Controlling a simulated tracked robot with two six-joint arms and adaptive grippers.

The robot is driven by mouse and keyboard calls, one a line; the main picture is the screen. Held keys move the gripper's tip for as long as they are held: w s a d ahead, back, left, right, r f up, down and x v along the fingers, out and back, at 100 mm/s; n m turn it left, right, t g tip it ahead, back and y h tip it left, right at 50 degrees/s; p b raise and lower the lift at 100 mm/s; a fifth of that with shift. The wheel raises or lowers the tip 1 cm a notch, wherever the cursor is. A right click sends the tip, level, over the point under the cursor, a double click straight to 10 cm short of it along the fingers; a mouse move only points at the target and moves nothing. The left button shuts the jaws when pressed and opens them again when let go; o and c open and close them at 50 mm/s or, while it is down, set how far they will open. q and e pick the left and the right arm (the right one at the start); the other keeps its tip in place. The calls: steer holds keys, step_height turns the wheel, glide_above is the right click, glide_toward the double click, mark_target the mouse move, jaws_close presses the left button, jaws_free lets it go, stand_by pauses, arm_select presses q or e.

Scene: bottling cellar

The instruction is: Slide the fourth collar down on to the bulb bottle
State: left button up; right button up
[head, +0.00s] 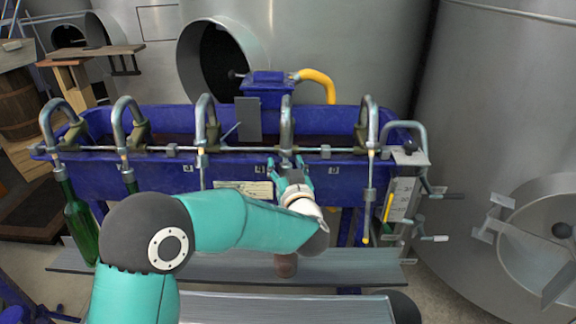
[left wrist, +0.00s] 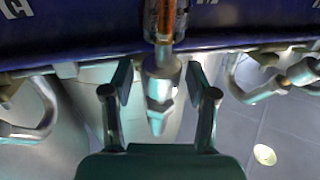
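My left gripper (head: 289,165) is at the fourth filling spout (head: 286,120), in front of the blue trough. In the left wrist view its two fingers (left wrist: 160,98) are open, one on each side of a grey metal collar and nozzle piece (left wrist: 159,84), with visible gaps. In the head view my gripper and forearm hide most of the space below this spout. A small reddish-brown rounded piece (head: 286,265) shows below my arm on the bench; I cannot tell whether it is part of the bulb bottle. My right gripper is not in view.
The blue trough (head: 170,170) carries several curved spouts on a rail. A green bottle (head: 80,225) stands under the leftmost spout; a green neck (head: 131,186) shows under the second. A scale plate (head: 400,200) and levers stand right. The grey bench (head: 345,268) has bare room.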

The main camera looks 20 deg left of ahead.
arm_select(q)
steer(key=c, duration=0.6)
steer(key=shift+s+d+f+b, duration=0.1)
steer(key=shift+s+f+b, duration=0.1)
steer(key=shift+f+b, duration=1.1)
steer(key=shift+c, duration=0.2)
steer(key=o, duration=0.7)
steer(key=shift+p, duration=0.3)
steer(key=shift+o, duration=0.2)
steer(key=v, duration=1.2)
